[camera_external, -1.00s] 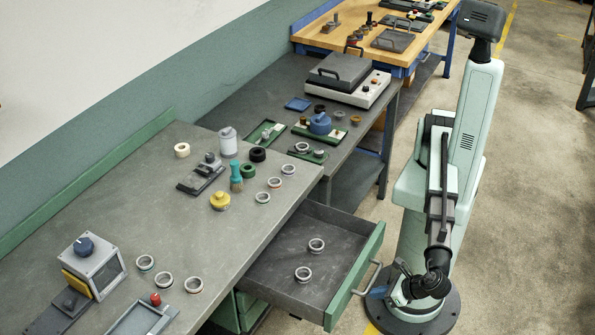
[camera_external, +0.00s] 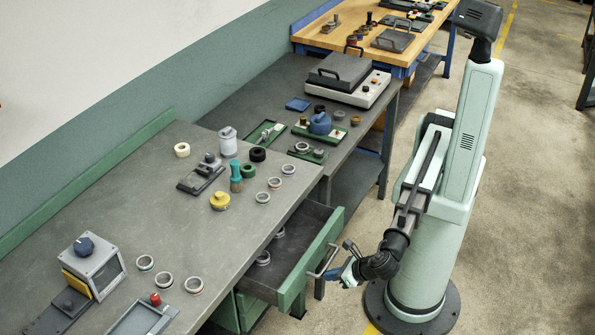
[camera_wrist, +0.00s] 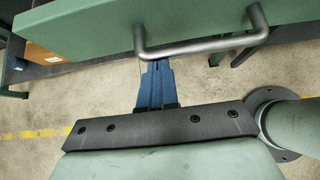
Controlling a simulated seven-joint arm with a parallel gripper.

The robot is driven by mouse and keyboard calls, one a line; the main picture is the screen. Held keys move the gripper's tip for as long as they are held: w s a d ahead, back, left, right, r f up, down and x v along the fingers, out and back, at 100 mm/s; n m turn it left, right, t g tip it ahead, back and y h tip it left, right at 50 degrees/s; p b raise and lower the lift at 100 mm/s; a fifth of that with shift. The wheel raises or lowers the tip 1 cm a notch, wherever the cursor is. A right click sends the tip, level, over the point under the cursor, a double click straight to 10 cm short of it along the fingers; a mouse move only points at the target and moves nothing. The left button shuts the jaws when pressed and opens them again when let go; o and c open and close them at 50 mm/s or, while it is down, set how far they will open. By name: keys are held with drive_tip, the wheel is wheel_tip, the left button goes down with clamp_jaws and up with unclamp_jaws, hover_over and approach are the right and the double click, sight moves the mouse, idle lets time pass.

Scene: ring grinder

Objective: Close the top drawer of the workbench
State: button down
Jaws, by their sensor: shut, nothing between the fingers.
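The top drawer (camera_external: 290,258) of the workbench (camera_external: 120,215) is partly open, its green front standing out from the bench. Two metal rings lie inside; one ring (camera_external: 262,258) shows near the bench edge, the other is partly hidden. The drawer's metal handle (camera_external: 324,262) also crosses the top of the wrist view (camera_wrist: 205,45). My gripper (camera_external: 336,273) is at the drawer front, close beside the handle. In the wrist view its blue fingers (camera_wrist: 157,68) are together, with tips at the handle bar; I cannot tell whether they touch it. Nothing is held.
Rings, a yellow pot (camera_external: 220,201) and a grey box with a blue knob (camera_external: 95,262) stand on the bench top. A second table (camera_external: 355,135) with a grey-lidded device stands behind. Open floor (camera_external: 520,220) lies to the right.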

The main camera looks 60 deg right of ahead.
drive_tip(key=w, duration=1.6)
drive_tip(key=shift+w, duration=0.1)
